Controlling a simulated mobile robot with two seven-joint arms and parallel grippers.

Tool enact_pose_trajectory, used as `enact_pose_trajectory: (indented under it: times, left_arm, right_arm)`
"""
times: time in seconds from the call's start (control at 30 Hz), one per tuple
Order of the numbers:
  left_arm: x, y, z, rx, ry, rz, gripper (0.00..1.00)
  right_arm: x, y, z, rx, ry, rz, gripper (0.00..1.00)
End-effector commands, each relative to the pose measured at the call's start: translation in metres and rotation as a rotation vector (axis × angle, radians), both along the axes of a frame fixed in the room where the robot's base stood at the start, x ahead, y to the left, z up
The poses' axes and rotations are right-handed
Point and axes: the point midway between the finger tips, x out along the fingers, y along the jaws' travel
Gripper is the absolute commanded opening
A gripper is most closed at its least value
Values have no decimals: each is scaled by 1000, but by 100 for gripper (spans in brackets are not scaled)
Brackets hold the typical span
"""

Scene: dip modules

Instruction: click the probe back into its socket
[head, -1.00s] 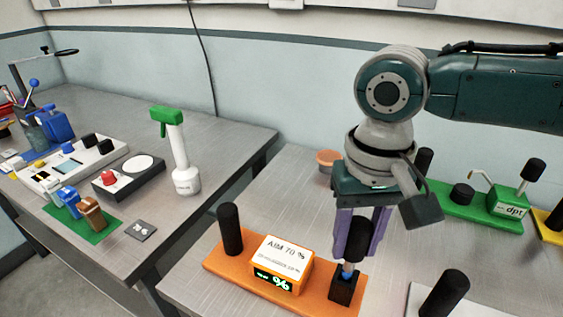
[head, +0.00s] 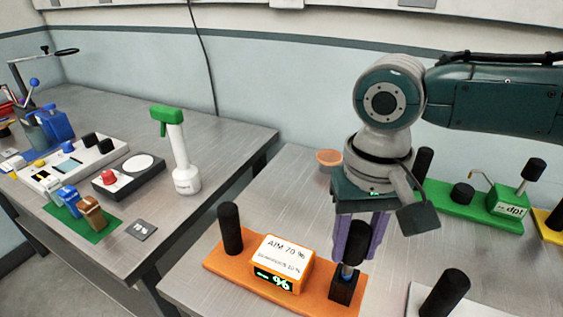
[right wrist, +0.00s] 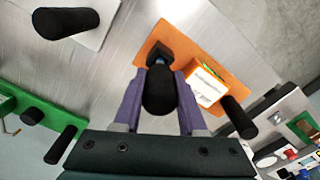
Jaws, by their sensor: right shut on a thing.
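The probe (head: 357,246) has a black handle, with a short metal stem and a blue part below it. It stands at the black socket block (head: 343,288) on the orange board (head: 225,262). The stem's lower end meets the top of the socket; I cannot tell how deep it sits. My right gripper (head: 360,238) is shut on the handle from above, with a purple finger on each side. In the right wrist view the handle (right wrist: 159,92) lies between the fingers, with the socket (right wrist: 158,54) just beyond. My left gripper is not in view.
On the orange board stand a black post (head: 230,229) and an orange box (head: 280,268) labelled AIM 70 %, with a lit green display. A green module (head: 506,203) and a white module (head: 415,297) are nearby. A second bench (head: 150,200) holds other devices.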

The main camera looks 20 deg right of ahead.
Motion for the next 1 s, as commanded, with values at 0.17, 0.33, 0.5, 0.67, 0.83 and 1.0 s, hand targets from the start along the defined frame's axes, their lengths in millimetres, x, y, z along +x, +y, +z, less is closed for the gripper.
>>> enact_pose_trajectory:
  times: [0.17,0.33,0.5,0.67,0.83,1.0]
  left_arm:
    - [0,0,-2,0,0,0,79]
    - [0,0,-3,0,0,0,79]
    - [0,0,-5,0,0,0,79]
    - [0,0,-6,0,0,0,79]
    - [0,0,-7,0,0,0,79]
    - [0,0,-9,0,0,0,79]
  right_arm:
    - [0,0,-3,0,0,0,0]
    - [0,0,-6,0,0,0,0]
    - [0,0,-8,0,1,0,0]
    - [0,0,-11,0,1,0,0]
    - [0,0,-13,0,1,-1,0]
    - [0,0,-16,1,1,-1,0]
